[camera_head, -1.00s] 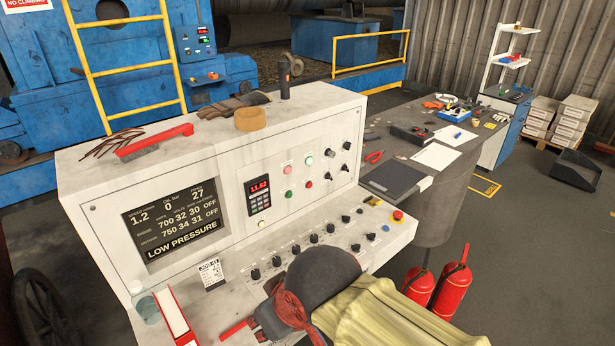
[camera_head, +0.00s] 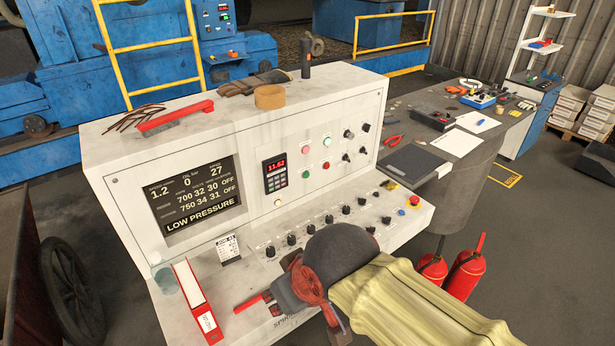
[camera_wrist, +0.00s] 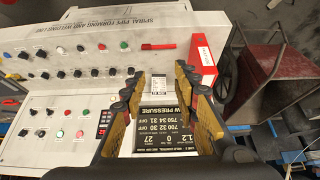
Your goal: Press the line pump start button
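The white control console (camera_head: 240,130) fills the middle of the head view. Its upright panel has a pale red button (camera_head: 306,149), two green buttons (camera_head: 327,141) (camera_head: 305,174) and a red button (camera_head: 325,163). Their labels are too small to read. In the wrist view the console appears upside down, with another green button (camera_wrist: 124,45) and red button (camera_wrist: 97,46) near its front edge. My gripper (camera_wrist: 160,78) is open and empty above the console, with the job card and display visible between its fingers. In the head view my forearm partly hides the sloped desk.
A red binder (camera_head: 195,300) and a glass jar (camera_head: 167,281) stand at the desk's left end. Knobs (camera_head: 309,231) run along the desk, with a red mushroom button (camera_head: 415,200) at its right. A brush (camera_head: 176,118) and tape roll (camera_head: 270,97) lie on top. Fire extinguishers (camera_head: 464,272) stand at right.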

